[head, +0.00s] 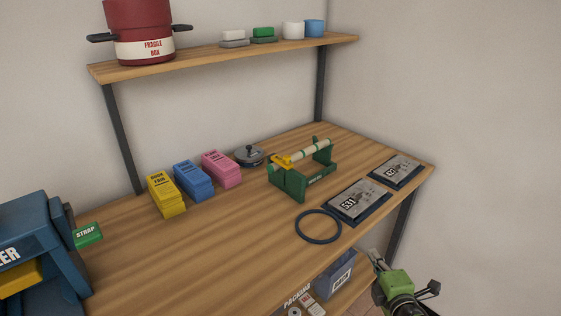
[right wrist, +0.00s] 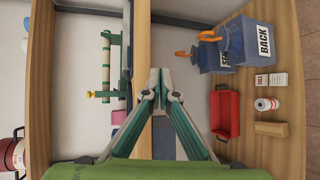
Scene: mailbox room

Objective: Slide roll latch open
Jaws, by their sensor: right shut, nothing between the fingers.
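The green roll holder (head: 290,185) stands on the wooden table, right of its middle, with a pale roll (head: 312,150) with green bands lying across it. A yellow latch (head: 281,161) sits at the roll's near left end. In the right wrist view the holder is seen sideways at the left, with the yellow latch (right wrist: 93,95) at its lower end. My right gripper (head: 373,254) is beside the table's front right edge, low and well apart from the holder. Its fingertips (right wrist: 160,77) are together and hold nothing. My left gripper is not in view.
A dark ring (head: 318,226) and two dark-framed plates (head: 357,201) lie between the holder and the front right edge. Yellow, blue and pink boxes (head: 221,168) stand left of it. Below, a lower shelf holds a red tray (right wrist: 225,113) and bins (right wrist: 250,42).

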